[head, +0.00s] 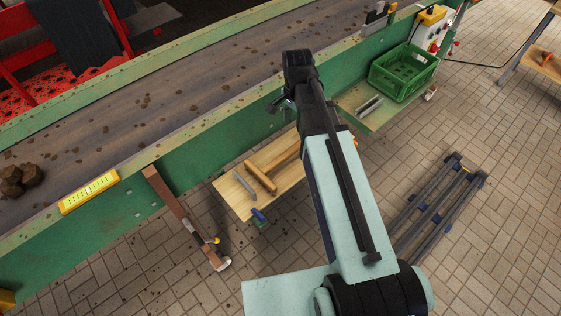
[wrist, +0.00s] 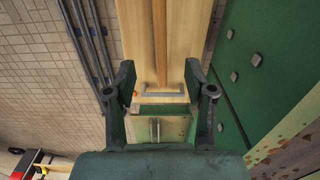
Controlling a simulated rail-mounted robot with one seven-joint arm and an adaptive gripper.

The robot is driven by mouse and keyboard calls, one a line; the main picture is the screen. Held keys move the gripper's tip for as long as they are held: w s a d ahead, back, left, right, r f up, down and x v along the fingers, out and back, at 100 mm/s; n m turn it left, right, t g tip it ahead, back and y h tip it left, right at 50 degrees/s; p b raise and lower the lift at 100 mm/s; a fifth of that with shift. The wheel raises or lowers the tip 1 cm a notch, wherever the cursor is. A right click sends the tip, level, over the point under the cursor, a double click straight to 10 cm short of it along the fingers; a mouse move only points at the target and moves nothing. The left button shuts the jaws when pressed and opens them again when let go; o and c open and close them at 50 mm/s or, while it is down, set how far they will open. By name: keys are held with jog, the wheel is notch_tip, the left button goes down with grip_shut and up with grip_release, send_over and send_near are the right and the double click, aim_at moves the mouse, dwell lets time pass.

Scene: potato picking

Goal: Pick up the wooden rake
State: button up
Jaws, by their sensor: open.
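The wooden rake (head: 261,177) lies on a pale wooden board beside the conveyor. Its crosspiece shows in the head view, and its handle runs up to the right until my arm hides it. In the wrist view a brown wooden handle (wrist: 160,42) runs down the board, between my fingers in the picture, with a grey bracket (wrist: 163,93) at its lower end. My gripper (wrist: 160,75) is open and empty, apparently above the board. In the head view my gripper (head: 281,104) is small and dark near the conveyor's edge.
The wooden board (head: 232,199) also bears a grey bar (head: 243,185). The green conveyor wall (head: 205,160) stands close beside it. A green crate (head: 403,72) sits on a shelf at upper right.

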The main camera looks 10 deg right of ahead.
aim_at(292, 148)
notch_tip(292, 148, down, 11)
jog(key=shift+r+p, duration=0.1)
jog(key=shift+p, duration=0.9)
jog(key=shift+a+f+p, duration=0.1)
jog(key=shift+f+p, duration=0.9)
jog(key=shift+f, duration=1.6)
grip_shut()
